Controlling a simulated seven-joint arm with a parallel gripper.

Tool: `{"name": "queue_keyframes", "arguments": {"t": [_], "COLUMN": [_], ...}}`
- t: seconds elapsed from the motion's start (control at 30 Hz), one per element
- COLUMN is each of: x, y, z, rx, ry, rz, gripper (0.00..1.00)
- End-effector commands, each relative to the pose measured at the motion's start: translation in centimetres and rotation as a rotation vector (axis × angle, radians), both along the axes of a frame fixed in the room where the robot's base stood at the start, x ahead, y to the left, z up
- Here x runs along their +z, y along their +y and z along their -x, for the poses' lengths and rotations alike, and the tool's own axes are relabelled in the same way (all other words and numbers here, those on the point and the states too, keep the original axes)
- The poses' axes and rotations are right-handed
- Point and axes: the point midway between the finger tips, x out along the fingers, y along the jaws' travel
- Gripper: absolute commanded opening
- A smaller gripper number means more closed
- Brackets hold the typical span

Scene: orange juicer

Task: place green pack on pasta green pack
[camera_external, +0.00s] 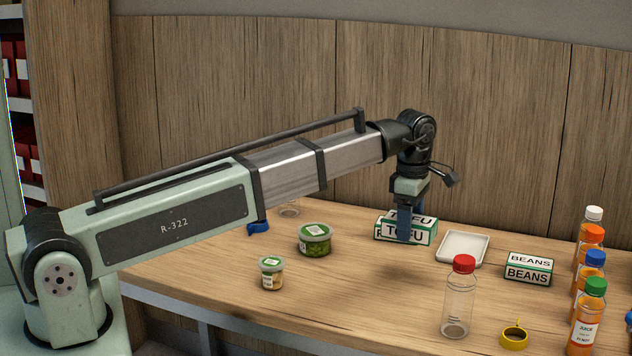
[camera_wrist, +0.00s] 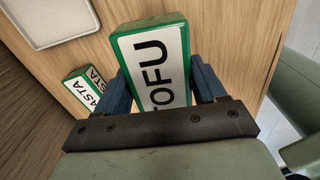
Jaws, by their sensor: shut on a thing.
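My gripper (camera_external: 404,225) points down with its blue fingers shut on a green-and-white pack marked TOFU (camera_external: 424,232). In the wrist view the tofu pack (camera_wrist: 155,62) sits between the two fingers (camera_wrist: 163,88). A green-edged pasta pack (camera_wrist: 85,88) lies on the table to the left of the held pack in that view, looks smaller and farther off, and is partly hidden by a finger. In the external view the pasta pack (camera_external: 379,235) is mostly hidden behind the tofu pack. The exact gap between the packs cannot be told.
A white tray (camera_external: 462,248) lies right of the packs, and a beans pack (camera_external: 528,270) farther right. Two lidded tubs (camera_external: 314,240) (camera_external: 271,273) stand left.

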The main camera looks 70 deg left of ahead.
Motion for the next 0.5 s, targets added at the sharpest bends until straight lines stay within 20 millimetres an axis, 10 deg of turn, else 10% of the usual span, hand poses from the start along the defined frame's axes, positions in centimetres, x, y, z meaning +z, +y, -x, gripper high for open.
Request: {"name": "queue_keyframes", "arguments": {"t": [0.5], "x": [3.8], "y": [17.3], "z": [-5.8], "rx": [0.174], "ry": [-0.019], "rz": [-0.005], "gripper": [0.33]}}
